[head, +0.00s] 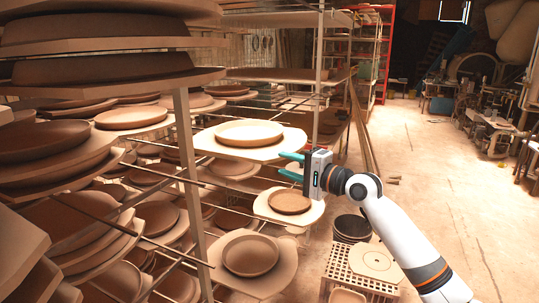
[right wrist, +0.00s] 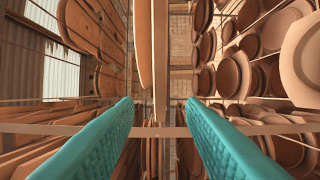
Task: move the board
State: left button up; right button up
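A pale board (head: 215,146) with a round clay plate (head: 250,133) on it sits on the rack, just left of and slightly above my right gripper (head: 284,165). The right gripper is open, its two teal fingers pointing left toward the rack. In the right wrist view the open fingers (right wrist: 160,108) hold nothing. A board (right wrist: 160,60) shows edge-on between and beyond them, with a plate rim (right wrist: 145,45) beside it. Which of the several boards the task means, I cannot tell. My left gripper is not in view.
Lower boards with plates (head: 289,201) and (head: 250,256) jut out below. Metal rack posts (head: 320,70) and rods stand close by. A perforated crate (head: 355,272) and dark stacked discs (head: 352,228) stand on the floor. The floor (head: 440,180) to the right is open.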

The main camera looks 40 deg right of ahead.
aim_at(265, 155)
jog(key=p+x, duration=0.2)
jog(key=x, duration=0.4)
jog(key=shift+w+r, duration=0.1)
jog(key=shift+w, duration=0.25)
jog(key=shift+w+a, duration=0.2)
jog(key=shift+w, duration=0.35)
jog(key=shift+c, duration=0.4)
grip_shut()
